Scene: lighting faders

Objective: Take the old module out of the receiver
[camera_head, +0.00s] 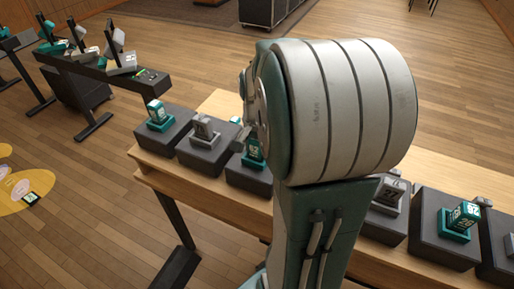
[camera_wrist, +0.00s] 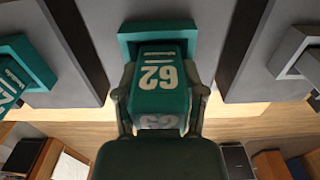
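A teal module (camera_wrist: 160,75) with a white number that looks like 62 stands in a teal receiver frame (camera_wrist: 124,42) on a grey block in the wrist view. It also shows partly behind my arm in the head view (camera_head: 254,149). My gripper (camera_wrist: 160,82) has a finger along each side of the module, with the fingertips close against its sides. They appear shut on it, though the contact itself is not clear. The module's lower end sits within the frame, and I see no clear gap between them.
Grey blocks with other modules stand in a row on the wooden table (camera_head: 222,203), including a teal one (camera_head: 157,113) and a grey one (camera_head: 204,128) at the left. A teal one (camera_head: 463,216) stands at the right. Neighbouring frames flank the gripper in the wrist view.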

